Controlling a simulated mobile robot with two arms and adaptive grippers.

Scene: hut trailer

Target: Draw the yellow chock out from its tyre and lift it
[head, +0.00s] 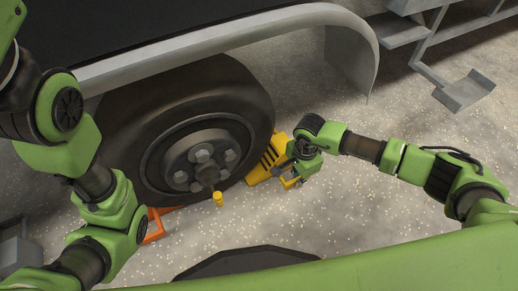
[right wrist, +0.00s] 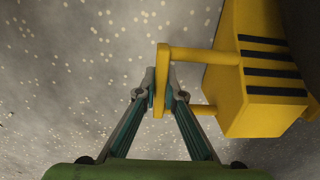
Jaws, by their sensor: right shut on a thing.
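The yellow chock (head: 265,163) with black stripes sits at the right side of the black tyre (head: 120,130), close against it in the head view; I cannot tell whether they touch. In the right wrist view the chock (right wrist: 245,105) has a yellow handle (right wrist: 190,56) on its left side, and a dark shape, probably the tyre, shows at the right edge. My right gripper (head: 291,178) is shut on the handle, with its fingertips (right wrist: 164,88) on either side of the handle's bar. My left arm shows at the left, but its gripper is out of view.
A grey fender (head: 230,30) arches over the tyre and comes down to the right. A small yellow-capped part (head: 218,198) sticks out below the hub. Grey steps (head: 465,90) hang at upper right. Speckled floor (head: 330,215) is clear in front.

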